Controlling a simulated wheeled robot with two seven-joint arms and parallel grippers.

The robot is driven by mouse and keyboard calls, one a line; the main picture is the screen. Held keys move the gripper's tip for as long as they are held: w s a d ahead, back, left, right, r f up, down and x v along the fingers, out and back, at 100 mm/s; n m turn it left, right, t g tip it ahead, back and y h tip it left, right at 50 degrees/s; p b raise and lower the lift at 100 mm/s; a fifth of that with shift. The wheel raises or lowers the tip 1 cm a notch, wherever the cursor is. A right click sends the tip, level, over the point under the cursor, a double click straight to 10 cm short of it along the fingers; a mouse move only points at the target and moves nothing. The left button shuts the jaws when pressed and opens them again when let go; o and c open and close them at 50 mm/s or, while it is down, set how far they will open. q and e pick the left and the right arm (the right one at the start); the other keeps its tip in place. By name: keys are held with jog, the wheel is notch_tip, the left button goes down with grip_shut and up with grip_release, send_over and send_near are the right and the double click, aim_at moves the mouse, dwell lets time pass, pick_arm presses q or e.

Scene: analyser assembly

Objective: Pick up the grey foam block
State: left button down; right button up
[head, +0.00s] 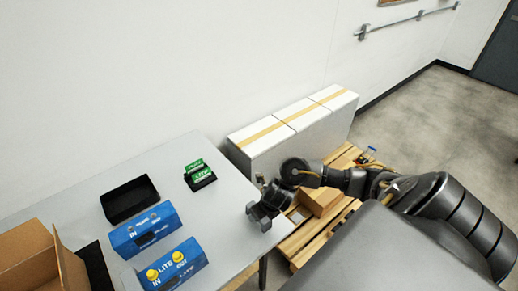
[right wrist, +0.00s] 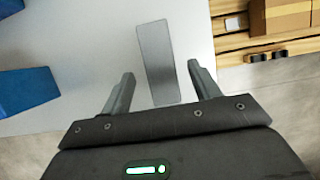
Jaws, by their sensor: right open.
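The grey foam block (right wrist: 157,58) is a long flat grey piece lying on the light table top (right wrist: 95,55). In the right wrist view its near end lies between the two fingers of my right gripper (right wrist: 160,72), and most of it extends beyond the fingertips. The fingers are spread with a gap on each side of the block, and nothing is held. In the head view my right gripper (head: 263,213) is over the table's right edge; I cannot pick out the block there. My left gripper is not in view.
On the table (head: 215,222) are a black tray (head: 130,200), green cards in a black holder (head: 199,175), two blue boxes (head: 145,232) (head: 177,266) and a cardboard box (head: 40,262). A wooden pallet (head: 343,162) and white cartons (head: 290,135) stand beyond the right edge.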

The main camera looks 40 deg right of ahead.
jog(key=shift+b+x, duration=0.55)
jog(key=shift+x, duration=2.3)
jog(key=shift+w+r, duration=0.1)
jog(key=shift+c, duration=0.4)
jog(key=c, duration=1)
